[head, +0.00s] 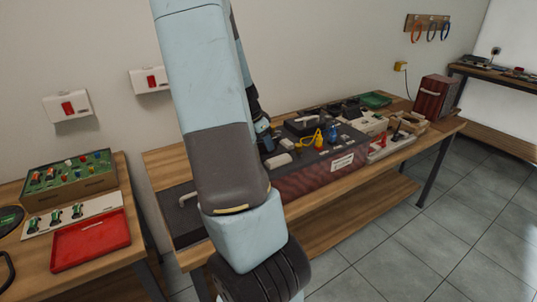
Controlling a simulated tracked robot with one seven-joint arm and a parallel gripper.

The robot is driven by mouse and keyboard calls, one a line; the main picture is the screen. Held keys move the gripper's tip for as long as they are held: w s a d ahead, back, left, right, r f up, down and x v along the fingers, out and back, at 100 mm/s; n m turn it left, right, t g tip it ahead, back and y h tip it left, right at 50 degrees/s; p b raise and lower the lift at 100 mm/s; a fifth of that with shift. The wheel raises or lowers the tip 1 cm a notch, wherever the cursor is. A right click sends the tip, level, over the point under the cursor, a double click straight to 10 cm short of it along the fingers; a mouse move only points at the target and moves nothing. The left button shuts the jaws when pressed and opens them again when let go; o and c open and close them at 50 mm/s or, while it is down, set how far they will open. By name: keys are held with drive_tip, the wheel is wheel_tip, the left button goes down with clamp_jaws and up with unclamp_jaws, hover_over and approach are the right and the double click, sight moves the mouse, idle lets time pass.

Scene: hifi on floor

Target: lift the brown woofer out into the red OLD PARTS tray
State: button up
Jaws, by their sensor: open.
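The red tray (70,247) lies empty on the left table, with a small light label on its far side that is too small to read. I cannot make out the brown woofer; my arm covers much of the middle bench. A dark red box (312,178) with a white label lies along that bench, its left part behind my arm. My gripper (265,141) shows only in part behind my arm, above the bench near this box. Its fingers are small and mostly hidden, and I see nothing held in it.
A green board with colored parts (70,172) and a white strip with green parts (75,215) lie behind the red tray. The tiled floor at right is clear.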

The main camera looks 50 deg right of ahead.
drive_tip(key=shift+s+d+f, duration=0.1)
drive_tip(key=shift+d+f, duration=0.1)
drive_tip(key=shift+f, duration=0.3)
drive_tip(key=shift+c, duration=0.4)
clamp_jaws()
idle(0.7)
